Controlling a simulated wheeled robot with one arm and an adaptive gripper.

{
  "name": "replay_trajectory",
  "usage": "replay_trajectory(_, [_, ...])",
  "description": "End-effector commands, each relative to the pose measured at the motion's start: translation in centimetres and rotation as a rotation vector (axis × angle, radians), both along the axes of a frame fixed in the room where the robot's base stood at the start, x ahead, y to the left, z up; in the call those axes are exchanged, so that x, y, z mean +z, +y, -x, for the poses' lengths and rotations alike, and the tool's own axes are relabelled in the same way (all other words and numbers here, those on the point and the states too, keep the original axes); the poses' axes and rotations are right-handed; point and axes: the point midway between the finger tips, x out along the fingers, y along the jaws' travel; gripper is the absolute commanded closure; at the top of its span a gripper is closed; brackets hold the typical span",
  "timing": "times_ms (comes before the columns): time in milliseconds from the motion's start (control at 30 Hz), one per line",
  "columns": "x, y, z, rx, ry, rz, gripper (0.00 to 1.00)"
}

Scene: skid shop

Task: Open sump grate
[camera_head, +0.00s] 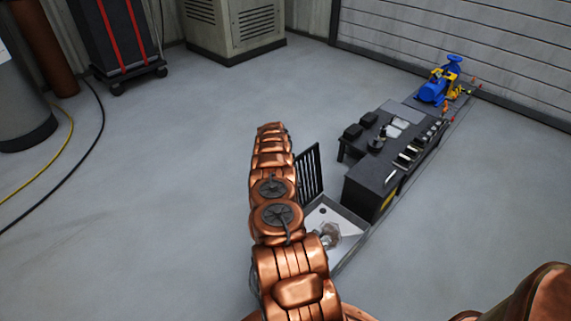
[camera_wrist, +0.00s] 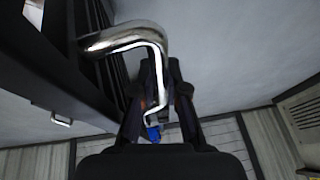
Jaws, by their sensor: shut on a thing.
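The sump grate (camera_head: 309,172) is a dark slatted panel, standing steeply raised at the far-left edge of the open sump (camera_head: 318,212), a shallow pale tray. In the wrist view, the grate's dark frame and slats (camera_wrist: 88,75) fill the left side. A bent chrome handle (camera_wrist: 125,38) stands out from the grate and runs down between the fingers of my gripper (camera_wrist: 158,90). My gripper is shut on this handle. In the head view my copper arm hides the gripper, the handle and part of the sump.
A black skid (camera_head: 370,185) with small parts on top stands right of the sump. A blue pump (camera_head: 433,90) sits at its far end. A cabinet (camera_head: 236,25) and a wheeled black cart (camera_head: 115,35) stand at the back.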

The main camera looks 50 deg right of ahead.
Motion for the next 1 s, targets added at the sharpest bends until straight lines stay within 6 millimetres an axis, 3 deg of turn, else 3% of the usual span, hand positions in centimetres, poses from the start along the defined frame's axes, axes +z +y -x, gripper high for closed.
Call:
replay_trajectory(33, [0.1, -0.1, -0.2, 0.001, -0.006, 0.004, 1.00])
replay_trajectory(67, [0.1, -0.1, -0.2, 0.001, -0.006, 0.004, 0.86])
replay_trajectory(300, [0.1, -0.1, -0.1, 0.000, -0.004, 0.003, 0.61])
replay_trajectory(667, [0.1, 0.0, 0.0, -0.001, -0.001, 0.001, 0.61])
replay_trajectory(1000, [2.2, 0.8, 0.2, 0.000, -0.001, 0.001, 0.61])
